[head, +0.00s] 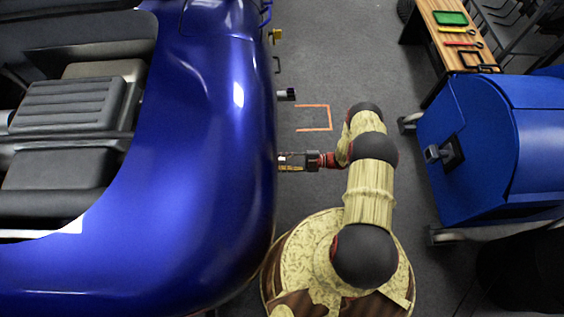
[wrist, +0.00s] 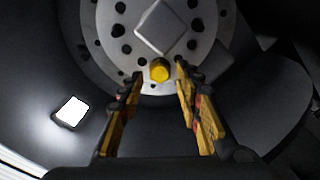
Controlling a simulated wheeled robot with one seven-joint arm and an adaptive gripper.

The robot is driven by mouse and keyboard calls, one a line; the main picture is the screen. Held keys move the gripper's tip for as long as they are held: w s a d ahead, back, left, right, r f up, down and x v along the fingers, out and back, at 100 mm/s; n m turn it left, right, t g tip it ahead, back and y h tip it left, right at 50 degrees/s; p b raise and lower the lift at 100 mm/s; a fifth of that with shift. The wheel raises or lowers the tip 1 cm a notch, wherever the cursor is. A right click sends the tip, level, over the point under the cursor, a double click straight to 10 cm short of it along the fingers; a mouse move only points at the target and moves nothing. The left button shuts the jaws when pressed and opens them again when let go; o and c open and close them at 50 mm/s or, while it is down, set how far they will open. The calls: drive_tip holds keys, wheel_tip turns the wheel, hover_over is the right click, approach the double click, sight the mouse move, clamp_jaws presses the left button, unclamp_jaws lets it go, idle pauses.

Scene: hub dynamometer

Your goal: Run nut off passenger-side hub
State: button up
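The yellow nut (wrist: 160,71) sits on the lower part of the grey hub disc (wrist: 109,45) in the wrist view. My gripper (wrist: 160,74) is open, with one fingertip on each side of the nut and a gap to it on both sides. I cannot tell how far the tips are from the hub in depth. In the head view my gripper (head: 283,162) reaches left to the side of the blue car (head: 215,110). The car body hides the hub and the nut there.
A diamond-shaped grey block (wrist: 158,26) covers the hub's middle. A bright white rectangle (wrist: 71,111) shows at lower left. In the head view, a blue cabinet (head: 500,140) and a wooden bench (head: 440,50) with tools stand right.

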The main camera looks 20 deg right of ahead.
drive_tip(key=x, duration=0.2)
drive_tip(key=shift+w+a, duration=0.1)
drive_tip(key=shift+a, duration=0.3)
drive_tip(key=shift+c, duration=1.2)
clamp_jaws()
drive_tip(key=n, duration=1.2)
drive_tip(key=shift+d, duration=0.1)
drive_tip(key=shift+o, duration=1.2)
unclamp_jaws()
